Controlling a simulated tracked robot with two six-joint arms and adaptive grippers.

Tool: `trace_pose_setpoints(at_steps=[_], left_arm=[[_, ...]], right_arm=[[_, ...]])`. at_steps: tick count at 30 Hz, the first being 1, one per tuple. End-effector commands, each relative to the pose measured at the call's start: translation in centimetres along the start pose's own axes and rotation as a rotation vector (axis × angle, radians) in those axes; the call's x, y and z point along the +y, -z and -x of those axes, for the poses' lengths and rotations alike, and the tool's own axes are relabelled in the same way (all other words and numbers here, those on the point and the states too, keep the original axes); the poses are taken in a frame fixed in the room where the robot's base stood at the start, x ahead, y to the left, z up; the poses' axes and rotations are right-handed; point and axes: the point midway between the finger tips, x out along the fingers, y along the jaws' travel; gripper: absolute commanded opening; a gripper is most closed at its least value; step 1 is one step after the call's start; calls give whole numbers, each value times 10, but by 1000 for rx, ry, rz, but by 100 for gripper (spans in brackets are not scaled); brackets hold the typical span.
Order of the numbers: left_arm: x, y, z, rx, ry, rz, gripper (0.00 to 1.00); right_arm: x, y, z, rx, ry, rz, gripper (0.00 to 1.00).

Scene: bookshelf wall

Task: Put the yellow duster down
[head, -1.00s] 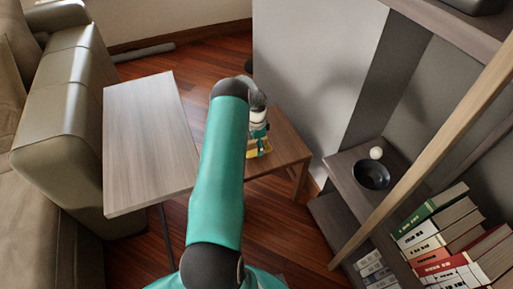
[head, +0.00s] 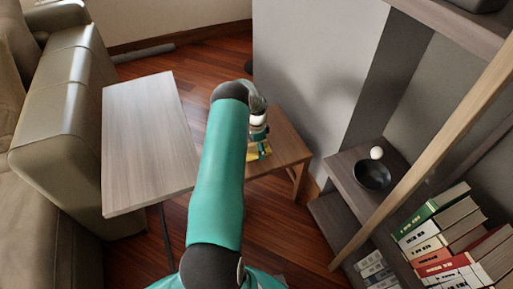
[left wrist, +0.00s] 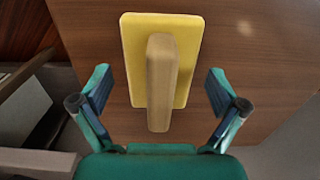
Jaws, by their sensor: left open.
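The yellow duster (left wrist: 188,60) has a flat yellow pad and a tan block handle. It lies on the brown wooden side table (left wrist: 270,60), handle towards the left wrist camera. In the head view only a bit of the yellow duster (head: 253,154) shows; my left arm and gripper hide the rest. My left gripper (left wrist: 159,78) is open, with one finger on each side of the handle and clear gaps to it. It also shows above the side table in the head view (head: 260,141). My right gripper is in neither view.
A pale wood table (head: 150,140) stands left of my arm, by a beige sofa (head: 65,125). At the right, a shelf holds a black bowl (head: 372,176), a white ball (head: 377,153) and several books (head: 440,235). Bare top of the side table (head: 288,145) shows right of the gripper.

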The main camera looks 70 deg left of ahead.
Motion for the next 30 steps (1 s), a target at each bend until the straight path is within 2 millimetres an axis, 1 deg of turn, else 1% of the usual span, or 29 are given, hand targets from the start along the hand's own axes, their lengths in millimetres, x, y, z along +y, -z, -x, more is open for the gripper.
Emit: trace_pose_setpoints(at_steps=[5,8,10,14,21,24,27,30], left_arm=[[0,0,2,0,-1,0,97],[-1,0,15,1,3,0,97],[-1,0,28,2,3,0,97],[1,-6,58,1,3,1,97],[1,-5,116,2,3,0,97],[1,-5,136,2,2,0,97],[1,-6,151,1,1,0,97],[2,-6,161,1,1,0,97]], right_arm=[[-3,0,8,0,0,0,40],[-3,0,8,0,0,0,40],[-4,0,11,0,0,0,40],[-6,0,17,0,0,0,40],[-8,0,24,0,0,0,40],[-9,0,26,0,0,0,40],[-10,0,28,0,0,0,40],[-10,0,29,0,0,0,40]])
